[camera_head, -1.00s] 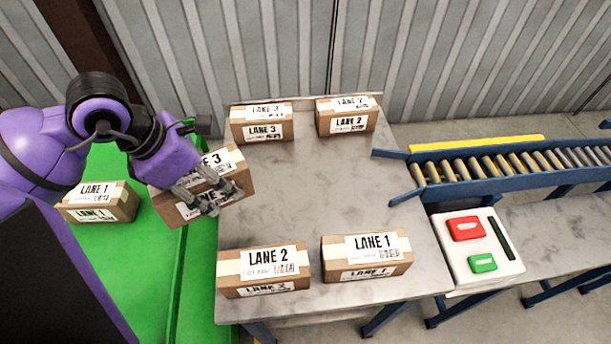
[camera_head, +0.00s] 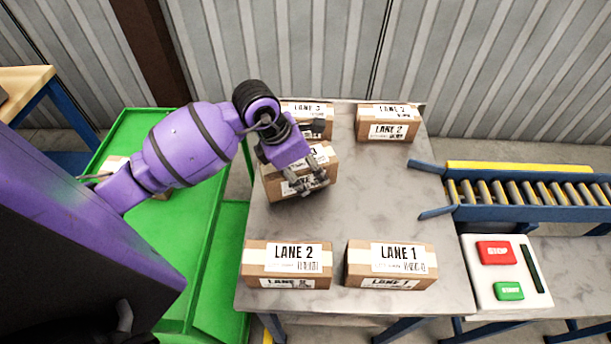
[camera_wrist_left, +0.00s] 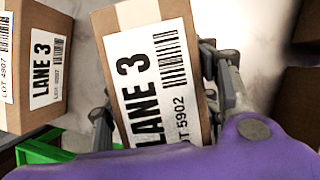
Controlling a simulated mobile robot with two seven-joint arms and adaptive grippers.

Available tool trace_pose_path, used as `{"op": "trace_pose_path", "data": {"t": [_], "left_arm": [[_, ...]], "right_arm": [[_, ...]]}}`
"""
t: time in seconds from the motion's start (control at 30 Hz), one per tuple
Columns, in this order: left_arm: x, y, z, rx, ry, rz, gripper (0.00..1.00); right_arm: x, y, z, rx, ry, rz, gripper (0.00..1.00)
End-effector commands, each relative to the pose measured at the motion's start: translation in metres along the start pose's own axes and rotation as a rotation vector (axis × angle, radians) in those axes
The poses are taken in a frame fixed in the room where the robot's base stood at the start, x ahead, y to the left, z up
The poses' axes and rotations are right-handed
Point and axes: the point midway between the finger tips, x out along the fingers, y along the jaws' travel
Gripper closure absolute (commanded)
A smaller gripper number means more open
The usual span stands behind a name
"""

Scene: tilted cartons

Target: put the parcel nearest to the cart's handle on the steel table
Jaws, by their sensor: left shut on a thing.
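My left gripper (camera_head: 306,186) is shut on a brown carton parcel (camera_head: 324,157) marked LANE 3. The parcel is over the left part of the steel table (camera_head: 370,200), tilted; I cannot tell whether it touches the top. In the left wrist view the held parcel (camera_wrist_left: 150,75) reads LOT 5902, with the fingers of my left gripper (camera_wrist_left: 165,105) on either side. The green cart (camera_head: 215,265) stands left of the table. A parcel (camera_head: 113,163) on it is mostly hidden by my arm. The cart's handle cannot be made out. My right gripper is not in view.
Another LANE 3 parcel (camera_head: 318,128) is close behind the held one. LANE 2 parcels stand at back right (camera_head: 388,125) and front left (camera_head: 287,265), a LANE 1 parcel (camera_head: 390,265) at front right. The table's middle is clear. A roller conveyor (camera_head: 530,192) and button panel (camera_head: 505,270) lie right.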

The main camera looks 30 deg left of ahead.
Motion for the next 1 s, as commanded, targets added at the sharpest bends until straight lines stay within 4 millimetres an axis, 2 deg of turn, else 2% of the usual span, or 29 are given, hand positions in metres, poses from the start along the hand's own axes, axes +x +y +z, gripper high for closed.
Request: {"op": "trace_pose_path", "data": {"t": [0.1, 0.2, 0.53, 0.57, 0.6, 0.7, 1.0], "left_arm": [[0.018, -0.001, -0.008, -0.003, -0.001, -0.003, 0.83], [0.026, 0.0, -0.011, 0.0, -0.002, 0.0, 0.83], [0.03, 0.0, -0.013, 0.001, -0.002, 0.0, 0.83], [0.03, 0.0, -0.013, 0.0, 0.0, 0.0, 0.43], [0.03, 0.0, -0.013, 0.0, -0.001, 0.0, 0.38], [0.029, 0.0, -0.013, 0.0, -0.001, 0.0, 0.25], [0.029, 0.0, -0.013, 0.0, -0.001, 0.0, 0.25]], "right_arm": [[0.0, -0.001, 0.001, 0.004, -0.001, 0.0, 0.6], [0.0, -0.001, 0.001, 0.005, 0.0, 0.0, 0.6], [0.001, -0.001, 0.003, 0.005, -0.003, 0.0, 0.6], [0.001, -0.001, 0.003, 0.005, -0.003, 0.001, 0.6], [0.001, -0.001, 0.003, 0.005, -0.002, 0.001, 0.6], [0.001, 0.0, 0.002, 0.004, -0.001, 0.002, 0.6], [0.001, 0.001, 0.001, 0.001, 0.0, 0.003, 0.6]]}}
